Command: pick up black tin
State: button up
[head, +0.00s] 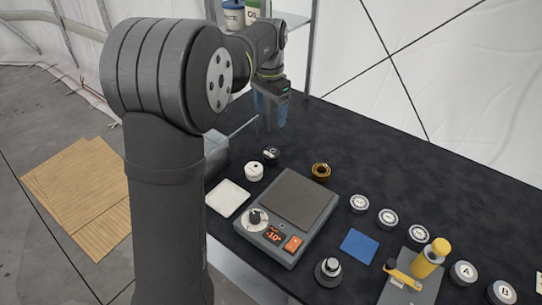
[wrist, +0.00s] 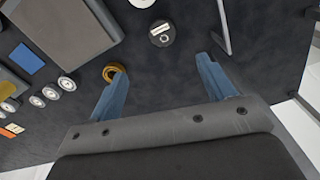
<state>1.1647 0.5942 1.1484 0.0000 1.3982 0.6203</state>
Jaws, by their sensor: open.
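The black tin (head: 271,155) is a small dark round tin on the black table, behind the scale and just right of a white tin (head: 255,171). In the wrist view, the black tin (wrist: 162,34) is a dark disc with a pale label, beyond and roughly between the fingertips. My gripper (head: 271,116) points down with blue fingers, raised above the table at the back. In the wrist view, my gripper (wrist: 160,66) has its fingers wide apart with nothing between them. It is apart from the tin.
A gold-brown ring (head: 320,171) lies right of the black tin; the left finger partly overlaps it in the wrist view (wrist: 116,73). A grey scale (head: 300,197) stands in front. A thin upright plate (wrist: 221,25) is right of the tin. White-topped tins (head: 388,218) line the right.

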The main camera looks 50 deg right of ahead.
send_over(270, 153)
notch_tip(270, 153, down, 11)
jog(key=shift+s+a+f, duration=0.1)
jog(key=shift+f, duration=2.85)
jog(key=c, duration=1.1)
jog(key=shift+r, duration=0.1)
